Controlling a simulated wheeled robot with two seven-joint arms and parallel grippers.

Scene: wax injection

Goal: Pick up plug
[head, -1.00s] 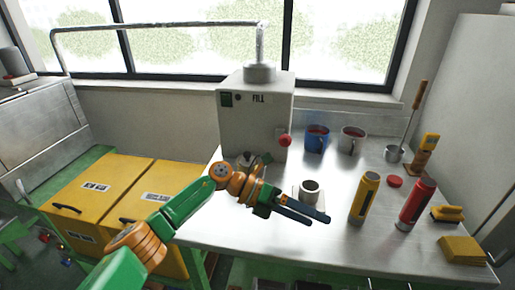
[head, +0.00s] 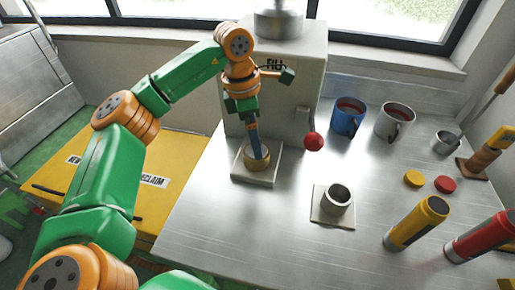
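I cannot be sure which thing is the plug. A small round brass-coloured piece (head: 257,160) sits on a pale square plate (head: 262,178) at the foot of the white fill machine (head: 285,85). My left gripper (head: 259,155) points straight down over it, and its blue fingertips overlap the piece in the picture. The fingers are seen edge-on, so the gap between them and any hold on the piece are hidden. A grey hollow cylinder (head: 338,198) stands on a second pale plate to the right. My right gripper is out of view.
A red knob (head: 314,141) sticks out from the machine close to my gripper. Blue (head: 346,119) and grey (head: 393,122) mugs stand behind. Yellow (head: 415,223) and red (head: 480,237) flasks and two discs are at right. The front middle of the steel table is clear.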

